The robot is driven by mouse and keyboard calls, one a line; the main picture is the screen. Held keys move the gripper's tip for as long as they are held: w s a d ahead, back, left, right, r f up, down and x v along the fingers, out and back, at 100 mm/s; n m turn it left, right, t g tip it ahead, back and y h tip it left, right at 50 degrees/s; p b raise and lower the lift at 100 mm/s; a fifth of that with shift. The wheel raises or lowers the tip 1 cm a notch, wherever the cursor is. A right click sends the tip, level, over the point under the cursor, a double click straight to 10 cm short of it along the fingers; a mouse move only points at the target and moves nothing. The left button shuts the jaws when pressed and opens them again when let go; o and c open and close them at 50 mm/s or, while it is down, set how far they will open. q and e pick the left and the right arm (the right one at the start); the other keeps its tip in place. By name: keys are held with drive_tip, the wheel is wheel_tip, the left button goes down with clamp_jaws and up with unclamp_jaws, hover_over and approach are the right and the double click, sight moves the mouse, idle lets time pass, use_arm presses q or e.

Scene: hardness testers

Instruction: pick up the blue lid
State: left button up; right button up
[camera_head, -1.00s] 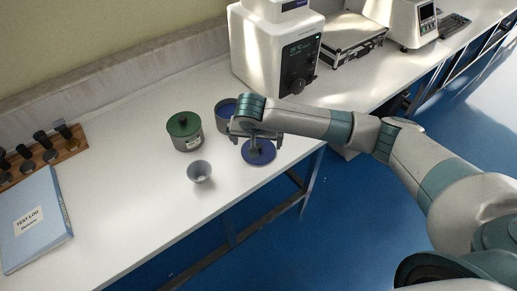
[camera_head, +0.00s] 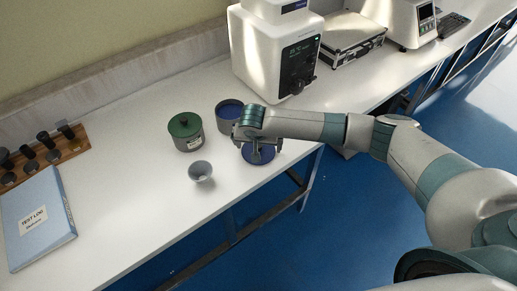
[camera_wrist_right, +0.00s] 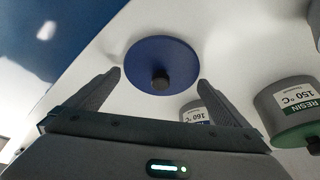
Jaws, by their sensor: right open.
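The blue lid (camera_head: 262,156) lies flat on the white table near its front edge. In the right wrist view the blue lid (camera_wrist_right: 161,58) is a round disc with a dark knob at its middle. My right gripper (camera_head: 256,149) is above the lid in the head view and hides part of it. In the wrist view my right gripper (camera_wrist_right: 160,82) is open, its two fingers spread to either side of the knob, with nothing between them held. My left gripper is not in view.
A pot with a green lid (camera_head: 186,131) and a small grey cup (camera_head: 201,172) stand to the left. A white tester (camera_head: 275,55) is at the back. The table front (camera_head: 150,235) is clear.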

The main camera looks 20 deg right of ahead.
drive_tip(key=shift+w+d+f, duration=0.1)
drive_tip(key=shift+w+f, duration=0.05)
drive_tip(key=shift+f, duration=0.25)
drive_tip(key=c, duration=0.7)
drive_tip(key=shift+c, duration=0.2)
drive_tip(key=shift+r, duration=0.1)
